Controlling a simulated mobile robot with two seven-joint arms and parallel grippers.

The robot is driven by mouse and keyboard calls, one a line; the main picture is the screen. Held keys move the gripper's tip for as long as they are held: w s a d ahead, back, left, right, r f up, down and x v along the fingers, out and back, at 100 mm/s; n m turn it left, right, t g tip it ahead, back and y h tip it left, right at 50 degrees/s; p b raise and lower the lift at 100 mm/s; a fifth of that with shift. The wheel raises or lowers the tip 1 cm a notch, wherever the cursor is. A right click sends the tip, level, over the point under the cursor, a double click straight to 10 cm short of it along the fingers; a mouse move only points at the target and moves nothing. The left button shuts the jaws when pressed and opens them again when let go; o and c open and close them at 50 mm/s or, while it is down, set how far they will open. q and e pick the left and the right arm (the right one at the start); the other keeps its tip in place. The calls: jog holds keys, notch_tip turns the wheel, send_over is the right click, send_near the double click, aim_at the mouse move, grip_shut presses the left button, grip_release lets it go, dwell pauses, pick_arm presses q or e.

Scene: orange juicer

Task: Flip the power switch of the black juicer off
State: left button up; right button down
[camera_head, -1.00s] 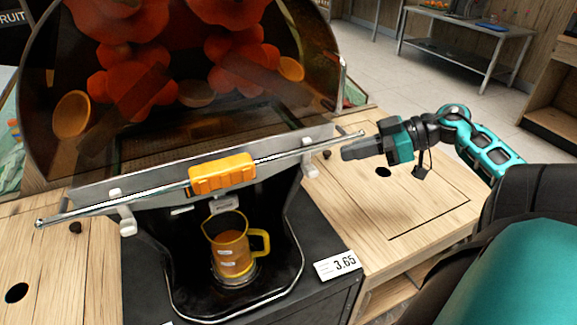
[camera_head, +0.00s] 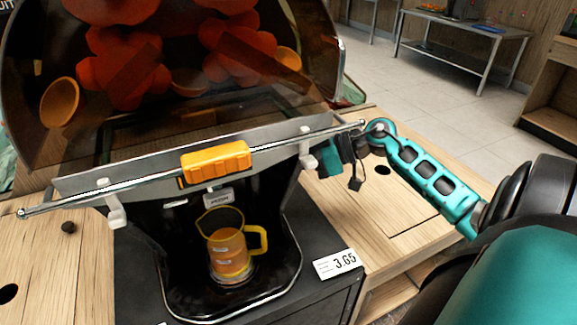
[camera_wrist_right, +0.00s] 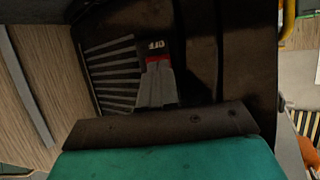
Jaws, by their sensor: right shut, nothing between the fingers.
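The black juicer (camera_head: 286,225) stands on the counter, with a clear dark cover and oranges behind it. In the right wrist view its side (camera_wrist_right: 105,65) has vent slats and a dark power switch (camera_wrist_right: 152,47) marked "OFF", with a red strip at its lower edge. My right gripper (camera_wrist_right: 156,85) is shut and empty, its fingertips right at the switch and covering part of it; I cannot tell whether they touch. In the head view my right arm reaches behind the juicer's right edge, so the fingertips are hidden there. My left gripper is not in view.
A jug of orange juice (camera_head: 230,250) stands in the juicer's front bay. A metal bar with an orange handle (camera_head: 216,160) crosses the front, its right end close to my right wrist. A price tag (camera_head: 337,263) sits at the right. The wooden counter (camera_head: 400,215) is clear there.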

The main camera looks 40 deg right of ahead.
jog(key=shift+w+a+f, duration=0.1)
jog(key=shift+w+a, duration=0.05)
jog(key=shift+w, duration=0.05)
dwell(0.3)
